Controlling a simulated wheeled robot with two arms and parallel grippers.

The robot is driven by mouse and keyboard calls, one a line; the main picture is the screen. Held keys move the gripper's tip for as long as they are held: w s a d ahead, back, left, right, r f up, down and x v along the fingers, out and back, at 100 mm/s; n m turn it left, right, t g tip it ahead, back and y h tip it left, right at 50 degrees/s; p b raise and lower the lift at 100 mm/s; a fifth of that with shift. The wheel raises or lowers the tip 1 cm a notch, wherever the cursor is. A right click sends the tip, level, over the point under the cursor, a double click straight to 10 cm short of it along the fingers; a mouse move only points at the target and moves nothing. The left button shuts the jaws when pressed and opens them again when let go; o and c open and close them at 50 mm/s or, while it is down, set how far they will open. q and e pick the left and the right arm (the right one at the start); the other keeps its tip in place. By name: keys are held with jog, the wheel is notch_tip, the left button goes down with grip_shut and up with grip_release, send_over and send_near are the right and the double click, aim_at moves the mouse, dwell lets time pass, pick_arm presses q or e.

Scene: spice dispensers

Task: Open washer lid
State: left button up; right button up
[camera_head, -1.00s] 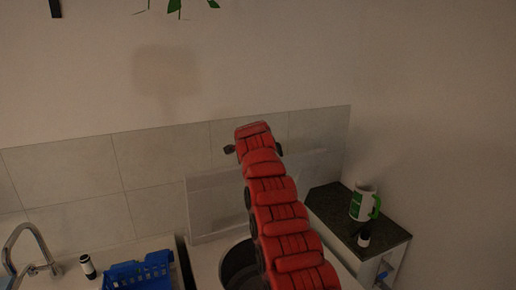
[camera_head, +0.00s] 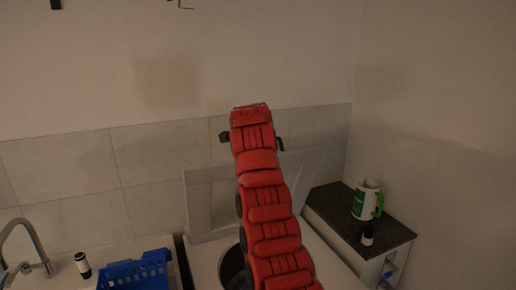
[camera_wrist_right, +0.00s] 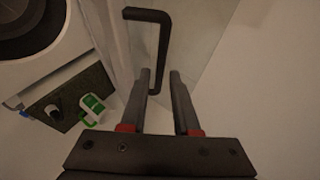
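The white washer (camera_head: 207,252) stands below the tiled wall, with its dark round drum opening (camera_head: 233,266) partly hidden by my red arm. A pale lid panel (camera_head: 200,205) stands raised at the back of the washer. In the right wrist view the drum (camera_wrist_right: 35,25) is at the upper left, and a black bar handle (camera_wrist_right: 160,50) lies in front of a pale panel. My right gripper (camera_wrist_right: 160,75) is open, its fingertips apart around the handle's lower end; contact cannot be told. In the head view its fingers are hidden behind the arm. My left gripper is not in view.
A dark counter (camera_head: 345,220) to the right holds a white and green mug (camera_head: 366,200) and a small dark jar (camera_head: 367,236). A blue basket (camera_head: 135,272), a jar (camera_head: 83,265) and a tap (camera_head: 25,240) are at the left. The wall is close behind the lid.

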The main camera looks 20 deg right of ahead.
jog(key=b+v, duration=0.3)
jog(key=v, duration=0.8)
jog(key=shift+b, duration=0.3)
